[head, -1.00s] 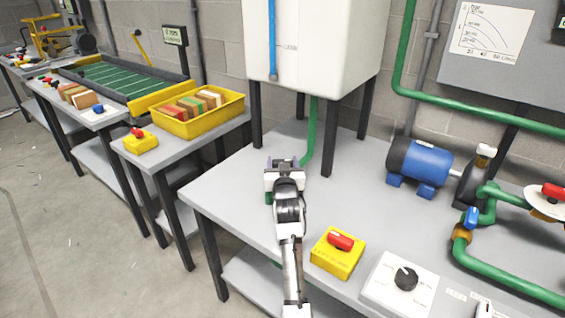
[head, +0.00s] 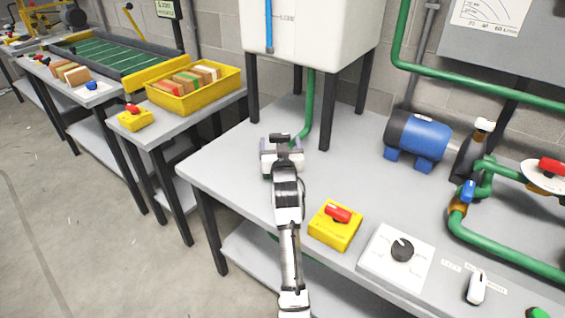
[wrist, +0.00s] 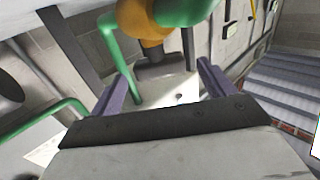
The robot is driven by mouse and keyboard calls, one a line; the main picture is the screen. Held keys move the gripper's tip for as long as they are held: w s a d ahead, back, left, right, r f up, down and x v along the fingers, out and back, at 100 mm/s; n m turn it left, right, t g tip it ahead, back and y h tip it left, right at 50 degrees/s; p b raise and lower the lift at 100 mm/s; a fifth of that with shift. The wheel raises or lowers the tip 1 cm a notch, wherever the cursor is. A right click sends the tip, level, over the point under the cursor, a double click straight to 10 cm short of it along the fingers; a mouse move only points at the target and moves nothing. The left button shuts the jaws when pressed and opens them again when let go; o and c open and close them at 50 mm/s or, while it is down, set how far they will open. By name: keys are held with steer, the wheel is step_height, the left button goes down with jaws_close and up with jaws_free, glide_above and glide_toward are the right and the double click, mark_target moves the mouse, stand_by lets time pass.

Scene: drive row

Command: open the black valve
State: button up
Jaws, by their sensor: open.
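The black valve's dark handle (head: 279,138) shows just beyond my gripper in the head view, at the lower end of the green pipe under the white tank. In the wrist view the dark handle (wrist: 160,68) lies between the two purple-grey fingers, below a brass valve body (wrist: 145,22) on green pipe. My gripper (head: 282,148) is open, with a finger on either side of the handle; it also shows in the wrist view (wrist: 163,82). I see gaps beside the handle, but cannot tell whether a finger touches it. The gripper hides most of the valve body in the head view.
The white tank (head: 310,25) stands on dark legs behind the gripper. A yellow box with a red switch (head: 335,225), a dial panel (head: 400,258) and a blue pump motor (head: 418,137) are to the right. The bench (head: 225,165) left of the gripper is clear.

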steer(key=s+b, duration=0.1)
steer(key=s, duration=0.9)
steer(key=shift+s+d, duration=0.15)
steer(key=shift+d, duration=0.2)
